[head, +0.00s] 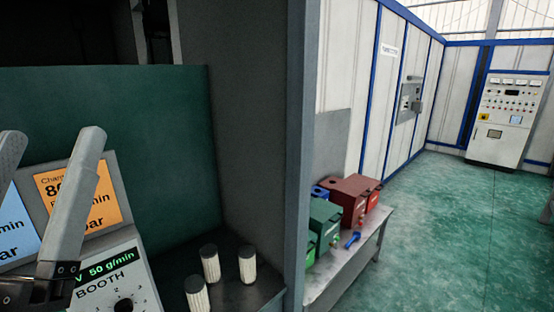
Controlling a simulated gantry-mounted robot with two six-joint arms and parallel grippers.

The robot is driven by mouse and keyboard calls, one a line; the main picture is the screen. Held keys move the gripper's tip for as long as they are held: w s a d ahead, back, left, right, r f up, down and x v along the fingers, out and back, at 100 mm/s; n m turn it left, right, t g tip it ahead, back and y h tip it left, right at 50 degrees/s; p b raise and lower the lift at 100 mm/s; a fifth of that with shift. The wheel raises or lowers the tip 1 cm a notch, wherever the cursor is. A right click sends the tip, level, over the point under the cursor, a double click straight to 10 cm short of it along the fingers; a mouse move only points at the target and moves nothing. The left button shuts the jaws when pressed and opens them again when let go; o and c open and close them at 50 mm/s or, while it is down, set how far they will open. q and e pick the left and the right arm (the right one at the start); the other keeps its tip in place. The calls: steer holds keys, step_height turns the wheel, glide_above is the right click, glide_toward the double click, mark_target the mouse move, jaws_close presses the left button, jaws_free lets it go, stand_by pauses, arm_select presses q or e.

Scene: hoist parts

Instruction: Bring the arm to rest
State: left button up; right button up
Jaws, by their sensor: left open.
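My left gripper (50,143) is at the left edge of the head view. Its two grey fingers point up and stand well apart, with nothing between them. It is in front of a booth control panel (110,262) with a green readout, a dial, and blue and orange displays. The panel shows behind and between the fingers. I cannot tell how far the fingers are from the panel. Part of the left finger and most of the arm are cut off by the frame. My right gripper is not in view.
Several pale ribbed cylinders with dark caps (210,264) stand on a dark ledge right of the panel. A grey post (298,160) divides the view. Beyond it, a bench (345,268) holds red, green and blue boxes. A control cabinet (505,115) stands far right; the green floor is open.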

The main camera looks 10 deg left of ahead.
arm_select(q)
steer(key=d+r+m+h+p, duration=0.1)
steer(key=r+h+p, duration=0.2)
steer(key=r+p, duration=1.2)
steer(key=s+d+r+m+h+p, duration=0.1)
steer(key=d+r+m+h+p, duration=0.1)
steer(key=r+p, duration=1.4)
steer(key=shift+d+r+t+h, duration=0.2)
steer(key=shift+r+t+h, duration=0.1)
steer(key=shift+h, duration=0.3)
steer(key=shift+s, duration=0.1)
